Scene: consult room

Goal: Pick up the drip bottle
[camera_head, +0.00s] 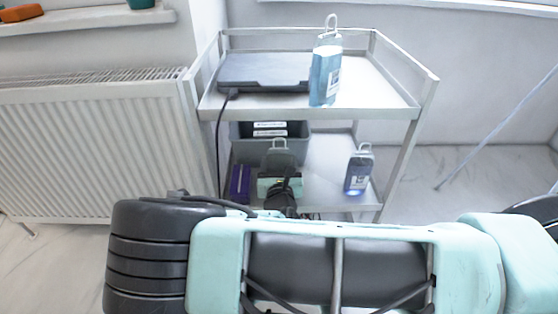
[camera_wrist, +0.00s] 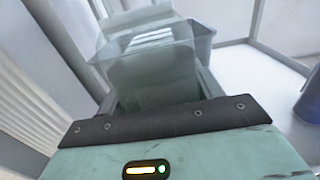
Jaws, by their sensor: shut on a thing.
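A translucent grey-green drip bottle (camera_head: 279,154) with a hanging loop on top is at the lower shelf of the metal trolley. My gripper (camera_head: 279,174) is shut on it, and the gripper hides its lower part. In the wrist view the clear bottle (camera_wrist: 150,65) fills the space between the jaws (camera_wrist: 158,98). I cannot tell whether its base touches the shelf. A light-blue bottle (camera_head: 325,70) with a loop stands on the top shelf. A darker blue bottle (camera_head: 358,170) stands on the lower shelf, right of my gripper; its edge shows in the wrist view (camera_wrist: 310,102).
A grey bin (camera_head: 242,143) with labelled items is behind the held bottle. A purple box (camera_head: 240,184) is to the left. The top shelf (camera_head: 375,92) is overhead and bears a dark flat device (camera_head: 264,70). Trolley posts and a radiator (camera_head: 95,140) flank the left.

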